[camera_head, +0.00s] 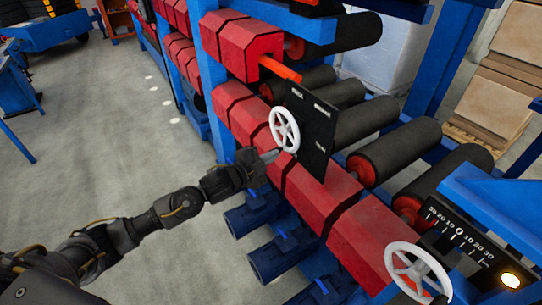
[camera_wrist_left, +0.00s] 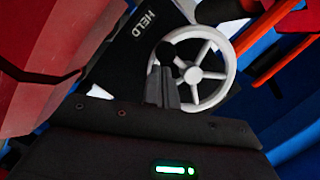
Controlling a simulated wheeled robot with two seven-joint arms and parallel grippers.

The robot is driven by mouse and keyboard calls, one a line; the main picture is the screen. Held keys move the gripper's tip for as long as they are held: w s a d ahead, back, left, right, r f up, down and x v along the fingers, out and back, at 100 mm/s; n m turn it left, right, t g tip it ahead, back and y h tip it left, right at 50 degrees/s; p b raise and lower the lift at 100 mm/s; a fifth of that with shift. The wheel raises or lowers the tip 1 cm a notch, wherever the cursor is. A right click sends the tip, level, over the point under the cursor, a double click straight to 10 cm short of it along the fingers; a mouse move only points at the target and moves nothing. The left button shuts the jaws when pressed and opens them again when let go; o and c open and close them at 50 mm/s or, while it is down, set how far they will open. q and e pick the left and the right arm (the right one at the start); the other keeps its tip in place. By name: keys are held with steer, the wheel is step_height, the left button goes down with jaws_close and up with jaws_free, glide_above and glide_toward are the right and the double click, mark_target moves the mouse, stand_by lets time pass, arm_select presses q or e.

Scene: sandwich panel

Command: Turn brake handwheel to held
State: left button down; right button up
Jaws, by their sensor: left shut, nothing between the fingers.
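The brake handwheel (camera_head: 284,130) is white and spoked, mounted beside a black plate (camera_head: 316,125) on the red machine housing. In the left wrist view the wheel (camera_wrist_left: 194,74) is close ahead, and the black plate (camera_wrist_left: 118,52) beside it carries the word HELD. A dark round knob (camera_wrist_left: 165,51) shows at the wheel's rim on the left. My left gripper (camera_head: 275,154) is shut and empty, its tips at the lower edge of the wheel. In the wrist view its fingers (camera_wrist_left: 162,87) overlap the rim near the knob; I cannot tell whether they touch. My right gripper is out of view.
An orange lever (camera_head: 281,69) sticks out above the wheel. A second white handwheel (camera_head: 417,270) stands at lower right by a numbered scale (camera_head: 460,232) and a lit lamp (camera_head: 510,281). Dark rollers (camera_head: 396,152) lie behind the housing. Grey floor (camera_head: 110,130) is clear at left.

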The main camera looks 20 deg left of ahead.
arm_select(q)
steer(key=shift+w+a+f, duration=0.25)
steer(key=shift+w+a, duration=0.05)
steer(key=shift+a, duration=0.1)
steer(key=s+a+r+b, duration=0.1)
steer(key=s+r, duration=0.2)
steer(key=s, duration=0.8)
steer(key=shift+s+a+b, duration=0.15)
steer(key=shift+a+b, duration=0.15)
steer(key=shift+r, duration=0.1)
